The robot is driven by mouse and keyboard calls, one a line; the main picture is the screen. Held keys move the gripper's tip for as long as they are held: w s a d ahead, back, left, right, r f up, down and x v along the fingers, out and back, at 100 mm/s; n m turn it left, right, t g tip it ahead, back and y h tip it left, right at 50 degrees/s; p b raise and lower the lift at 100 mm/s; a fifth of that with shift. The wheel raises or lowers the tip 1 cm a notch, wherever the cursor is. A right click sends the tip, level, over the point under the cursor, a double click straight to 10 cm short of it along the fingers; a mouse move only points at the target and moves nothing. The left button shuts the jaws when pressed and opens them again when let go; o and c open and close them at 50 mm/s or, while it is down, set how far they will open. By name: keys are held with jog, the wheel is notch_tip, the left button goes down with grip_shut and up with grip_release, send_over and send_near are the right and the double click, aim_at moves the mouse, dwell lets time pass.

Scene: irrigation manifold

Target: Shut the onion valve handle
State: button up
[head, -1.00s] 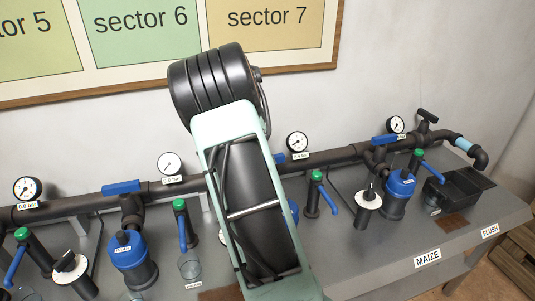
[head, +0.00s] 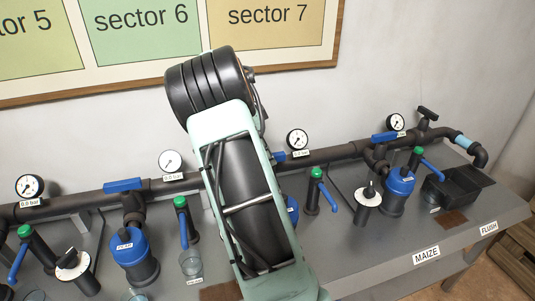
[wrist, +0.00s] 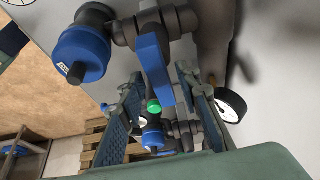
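A blue valve handle (wrist: 154,62) sits on the dark pipe close in front of my gripper (wrist: 158,88) in the wrist view. No onion label is readable, so I cannot confirm which crop this handle serves. My gripper is open, one finger on each side of the handle's lower end in the picture. I cannot tell whether either finger touches it. In the head view my arm hides the gripper and most of this stretch of the manifold. A blue handle (head: 279,157) shows partly beside the arm there.
A blue filter (wrist: 82,52) is left of the handle and a pressure gauge (wrist: 230,105) is close to the right finger. Other blue handles (head: 122,185) (head: 384,137) and green-capped valves (head: 316,190) line the bench. A MAIZE label (head: 426,253) is on its front edge.

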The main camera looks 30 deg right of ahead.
jog(key=v, duration=1.2)
notch_tip(320, 180, up, 3)
jog(key=p, duration=0.3)
dwell(0.4)
jog(key=shift+a, duration=0.1)
